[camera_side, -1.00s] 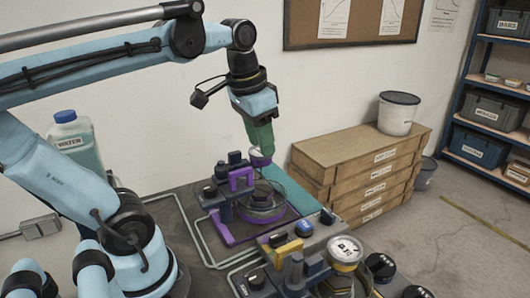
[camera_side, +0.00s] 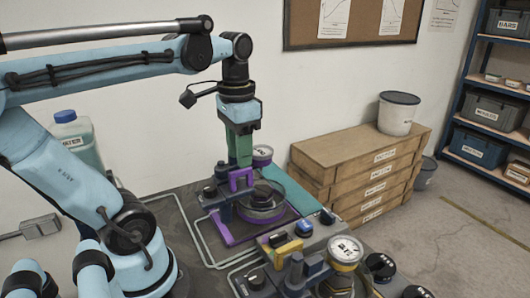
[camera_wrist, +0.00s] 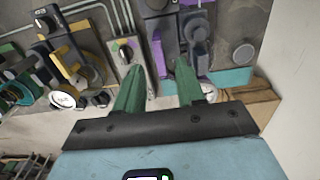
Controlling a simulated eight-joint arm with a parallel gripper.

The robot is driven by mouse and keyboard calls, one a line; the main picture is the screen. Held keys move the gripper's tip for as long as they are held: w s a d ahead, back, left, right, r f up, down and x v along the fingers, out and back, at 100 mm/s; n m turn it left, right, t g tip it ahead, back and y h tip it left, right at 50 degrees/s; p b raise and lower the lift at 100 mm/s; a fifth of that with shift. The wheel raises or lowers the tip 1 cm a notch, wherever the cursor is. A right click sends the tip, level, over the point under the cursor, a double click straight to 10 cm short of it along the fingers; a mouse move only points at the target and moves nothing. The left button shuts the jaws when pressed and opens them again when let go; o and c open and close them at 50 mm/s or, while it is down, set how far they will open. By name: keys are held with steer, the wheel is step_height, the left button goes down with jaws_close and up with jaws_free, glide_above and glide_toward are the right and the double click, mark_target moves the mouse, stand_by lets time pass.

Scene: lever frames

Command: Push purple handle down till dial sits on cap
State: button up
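The purple handle (camera_side: 241,179) stands on a dark lever frame on a purple-edged base in the side view. It also shows in the wrist view (camera_wrist: 157,50). A white-faced dial (camera_side: 262,151) is behind it, above a round dark part with a purple ring (camera_side: 262,212); I cannot tell for sure which part is the cap. In the wrist view the dial (camera_wrist: 208,91) is partly hidden by the right finger. My gripper (camera_wrist: 158,80) is open, its two green fingers apart with nothing between the tips. In the side view my gripper (camera_side: 241,160) is just above the purple handle; contact is unclear.
A second lever frame with a yellow part (camera_side: 288,250) and a white dial (camera_side: 345,249) stands in front, with dark knobs (camera_side: 381,267) to its right. Wooden boxes (camera_side: 355,165) with a white bucket (camera_side: 399,113) stand behind right.

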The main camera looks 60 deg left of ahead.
mark_target(222, 180)
steer(key=shift+f, duration=1.5)
jaws_close()
